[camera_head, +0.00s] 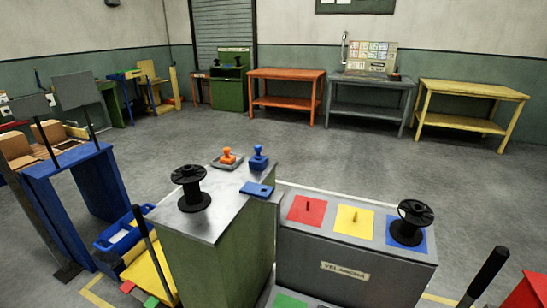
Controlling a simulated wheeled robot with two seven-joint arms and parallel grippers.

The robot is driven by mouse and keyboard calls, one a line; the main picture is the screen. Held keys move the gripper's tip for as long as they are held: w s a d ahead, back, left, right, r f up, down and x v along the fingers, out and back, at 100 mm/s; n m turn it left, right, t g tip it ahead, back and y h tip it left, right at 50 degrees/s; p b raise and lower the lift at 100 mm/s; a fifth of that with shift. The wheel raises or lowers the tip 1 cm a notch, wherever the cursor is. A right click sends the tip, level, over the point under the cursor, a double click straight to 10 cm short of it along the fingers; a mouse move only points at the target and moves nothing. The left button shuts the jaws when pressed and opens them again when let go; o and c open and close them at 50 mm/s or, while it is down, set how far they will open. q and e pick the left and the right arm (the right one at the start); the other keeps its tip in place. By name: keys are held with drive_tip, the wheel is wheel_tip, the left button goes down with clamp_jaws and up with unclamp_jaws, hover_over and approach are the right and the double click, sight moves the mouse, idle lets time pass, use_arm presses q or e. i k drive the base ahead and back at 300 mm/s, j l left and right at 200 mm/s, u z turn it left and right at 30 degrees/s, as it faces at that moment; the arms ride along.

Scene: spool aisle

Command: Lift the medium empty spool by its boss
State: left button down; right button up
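Two black empty spools are in view. One spool (190,189) stands upright on the metal top of a green cabinet (225,206), left of centre. The other spool (407,226) stands upright on a blue square (421,240) on the grey bench, to the right. They look close in size, and I cannot tell which is the medium one. Each has a small raised boss at the middle of its upper flange. Neither of my grippers is in view, and nothing touches either spool.
The grey bench (305,258) also has red (306,212) and yellow (352,228) squares with short pegs. An orange knob (228,157), a blue knob (259,161) and a blue plate (257,190) share the cabinet top. Dark handles rise at lower left (142,224) and lower right (489,268).

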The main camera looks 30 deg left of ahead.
sight(194, 200)
drive_tip(key=u, duration=1.65)
drive_tip(key=i+j+z, duration=0.3)
drive_tip(key=j+z, duration=0.2)
drive_tip(key=i+j+z, duration=0.2)
drive_tip(key=j+z, duration=0.8)
drive_tip(key=j, duration=0.2)
drive_tip(key=j+z, duration=0.5)
drive_tip(key=j, duration=0.2)
